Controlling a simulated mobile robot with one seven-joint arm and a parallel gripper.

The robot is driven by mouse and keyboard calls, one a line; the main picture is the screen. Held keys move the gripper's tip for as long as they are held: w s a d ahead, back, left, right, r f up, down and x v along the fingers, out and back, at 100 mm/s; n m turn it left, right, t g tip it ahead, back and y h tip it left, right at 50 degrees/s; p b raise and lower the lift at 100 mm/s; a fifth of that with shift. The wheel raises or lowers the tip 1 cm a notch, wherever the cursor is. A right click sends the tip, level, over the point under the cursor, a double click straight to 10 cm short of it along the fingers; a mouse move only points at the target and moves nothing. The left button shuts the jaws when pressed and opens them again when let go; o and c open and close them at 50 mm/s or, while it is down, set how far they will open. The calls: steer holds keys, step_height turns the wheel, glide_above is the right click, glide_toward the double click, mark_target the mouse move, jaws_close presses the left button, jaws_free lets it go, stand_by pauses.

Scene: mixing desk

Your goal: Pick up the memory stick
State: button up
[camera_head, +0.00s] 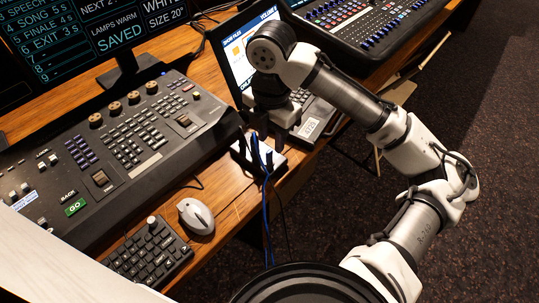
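My gripper (268,135) points down over the desk's front edge, just above and behind a small white box with cables (270,165). Its dark fingers are small and blend with dark upright shapes at the box, so I cannot tell whether they are open or shut, or whether they touch anything. I cannot make out the memory stick for certain. It may be among the dark shapes on the white box or hidden by my gripper and wrist.
A lighting console (120,150) fills the left, with a mouse (196,216) and keypad (150,252) in front. A laptop-like screen (236,52) stands behind my wrist. Another mixer (365,25) is at the back right. Blue and black cables (266,205) hang over the wooden edge.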

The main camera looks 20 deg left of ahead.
mark_target(269, 151)
steer(key=shift+a+f+p, duration=0.15)
steer(key=shift+f+p, duration=0.15)
steer(key=shift+f, duration=1.2)
steer(key=shift+a+f+p, duration=0.1)
steer(key=shift+f+p, duration=0.15)
steer(key=shift+f, duration=1.25)
jaws_close()
